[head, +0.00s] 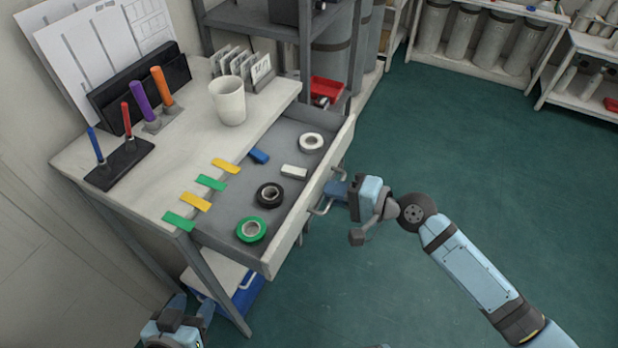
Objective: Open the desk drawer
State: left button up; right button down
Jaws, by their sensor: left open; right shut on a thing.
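The desk drawer (295,222) is pulled out from under the desk top, and its inside shows. Its front carries a metal bar handle (321,208). My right gripper (335,191) is at the handle on the outer side of the drawer front and is shut on it; the fingers are partly hidden by the wrist. My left gripper (190,308) is open and empty at the bottom edge, low beside the near desk leg and apart from the drawer.
The drawer holds green tape (251,229), black tape (269,195), white tape (311,142) and small blocks. Yellow and green tags lie along the desk edge. A white cup (228,101) and tool holders stand on the desk (110,165). Green floor (480,150) is clear at right.

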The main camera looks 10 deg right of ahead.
jog(key=shift+f+v, duration=0.15)
jog(key=shift+v, duration=0.7)
jog(key=shift+f+v, duration=0.2)
jog(key=shift+v, duration=0.65)
jog(key=shift+s, duration=0.1)
jog(key=c, duration=1.2)
grip_release()
jog(key=shift+c, duration=0.2)
jog(key=shift+d, duration=0.1)
pick_arm(q)
jog(key=shift+d+r+b, duration=0.1)
jog(key=shift+r+b, duration=0.1)
jog(key=shift+b, duration=0.35)
pick_arm(e)
jog(key=v, duration=1.3)
jog(key=shift+s+d, duration=0.25)
pick_arm(q)
jog(key=shift+f, duration=0.3)
